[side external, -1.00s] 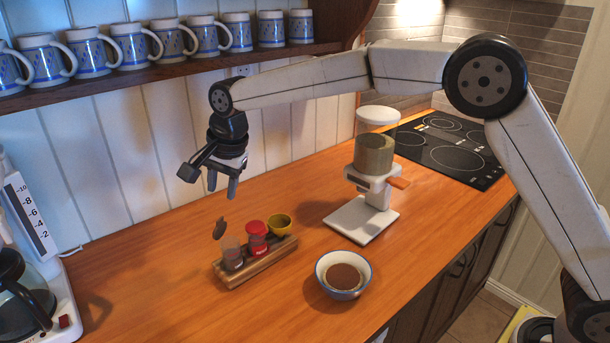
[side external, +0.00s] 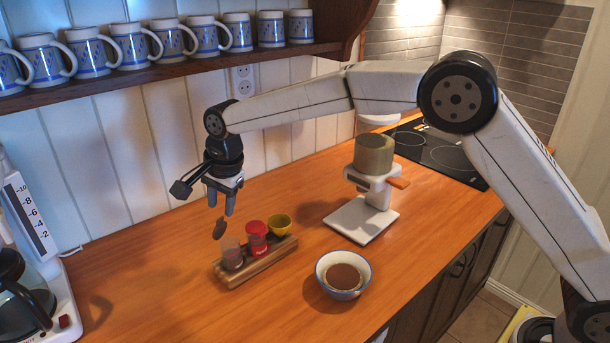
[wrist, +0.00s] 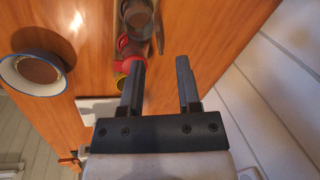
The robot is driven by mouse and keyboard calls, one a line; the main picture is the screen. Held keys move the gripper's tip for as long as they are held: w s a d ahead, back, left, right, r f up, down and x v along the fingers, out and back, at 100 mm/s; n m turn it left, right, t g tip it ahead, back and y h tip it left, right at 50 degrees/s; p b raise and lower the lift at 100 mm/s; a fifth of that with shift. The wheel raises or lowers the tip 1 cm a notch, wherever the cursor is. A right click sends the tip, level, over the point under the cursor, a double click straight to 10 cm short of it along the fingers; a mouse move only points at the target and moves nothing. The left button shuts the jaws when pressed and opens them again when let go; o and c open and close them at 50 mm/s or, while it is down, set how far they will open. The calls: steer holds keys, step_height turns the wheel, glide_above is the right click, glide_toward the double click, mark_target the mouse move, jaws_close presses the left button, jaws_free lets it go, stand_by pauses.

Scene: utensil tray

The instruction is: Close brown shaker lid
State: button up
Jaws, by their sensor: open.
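The brown shaker (side external: 232,254) stands at the left end of a small wooden rack on the counter. Its brown lid (side external: 220,228) is tipped up on the shaker's left side, so the shaker is open. In the wrist view the shaker (wrist: 137,17) is at the top, with the lid on edge beside it. A red shaker (side external: 257,238) stands next to it, its lid down. My gripper (side external: 220,206) points down, open and empty, above and behind the rack, a little above the raised lid. In the wrist view its two fingers (wrist: 160,75) are apart with nothing between them.
The wooden rack (side external: 262,266) also holds a yellow cup (side external: 279,224). A white-rimmed bowl (side external: 343,274) with brown contents sits to the right. A grinder-like device (side external: 372,180) on a white base stands behind it. A coffee maker (side external: 25,290) is at far left. The front-left counter is clear.

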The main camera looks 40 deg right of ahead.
mark_target(220, 218)
steer(key=shift+x, duration=1.7)
jaws_close()
